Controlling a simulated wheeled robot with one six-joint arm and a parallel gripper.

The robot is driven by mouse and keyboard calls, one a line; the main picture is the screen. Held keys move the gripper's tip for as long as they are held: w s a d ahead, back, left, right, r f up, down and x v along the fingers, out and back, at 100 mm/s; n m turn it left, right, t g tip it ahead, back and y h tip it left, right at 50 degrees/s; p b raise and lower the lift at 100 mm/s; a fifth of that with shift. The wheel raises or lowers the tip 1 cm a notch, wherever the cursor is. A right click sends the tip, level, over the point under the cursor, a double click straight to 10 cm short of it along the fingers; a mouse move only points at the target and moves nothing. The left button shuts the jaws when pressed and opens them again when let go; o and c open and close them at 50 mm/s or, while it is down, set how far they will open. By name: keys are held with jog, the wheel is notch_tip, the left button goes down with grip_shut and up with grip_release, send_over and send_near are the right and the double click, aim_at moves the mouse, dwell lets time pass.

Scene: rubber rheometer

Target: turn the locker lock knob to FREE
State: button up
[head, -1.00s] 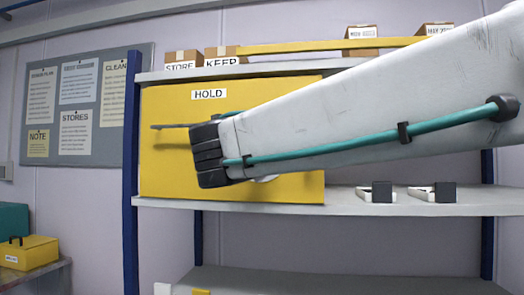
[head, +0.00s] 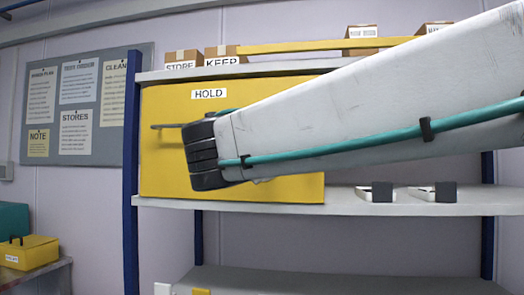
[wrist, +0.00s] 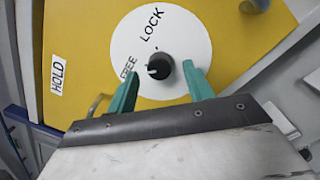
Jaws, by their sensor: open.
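The yellow locker (head: 270,190), labelled HOLD, stands on the shelf in the head view. In the wrist view its yellow face (wrist: 85,40) carries a white round dial (wrist: 190,40) marked LOCK at the top and FREE at the left. The black lock knob (wrist: 162,64) sits at the dial's middle, with a white mark on its left side, toward FREE. My gripper (wrist: 161,69) is open, its green fingers either side of the knob with gaps visible. Whether the fingertips reach the knob's depth I cannot tell. In the head view my arm hides the dial and the fingers.
A grey handle (head: 168,126) sticks out at the locker's left, close to my wrist. Two small dark-and-white items (head: 376,192) (head: 435,192) stand on the shelf (head: 345,205) to the right. Cardboard boxes (head: 222,55) stand on the shelf above. A blue post (head: 131,190) borders the left.

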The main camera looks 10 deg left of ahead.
jog(key=s, duration=0.6)
jog(key=shift+f, duration=0.2)
jog(key=s+d+f+m+g+h, duration=0.2)
jog(key=d+f+m+g, duration=0.35)
jog(key=d+f, duration=0.45)
jog(key=s+d+f+m+g+h, duration=0.2)
jog(key=d+f+m+g, duration=0.2)
jog(key=d+f+m, duration=0.5)
jog(key=s+d+f+m+g+y, duration=0.4)
jog(key=s+d+f+m+g, duration=0.3)
jog(key=s+d+f+m, duration=0.5)
jog(key=s+d+f, duration=0.3)
jog(key=s+d, duration=0.2)
jog(key=d, duration=0.2)
jog(key=shift+s+d+f+m+g, duration=0.2)
jog(key=shift+s+d+m+g, duration=0.05)
jog(key=shift+s+m+g, duration=0.1)
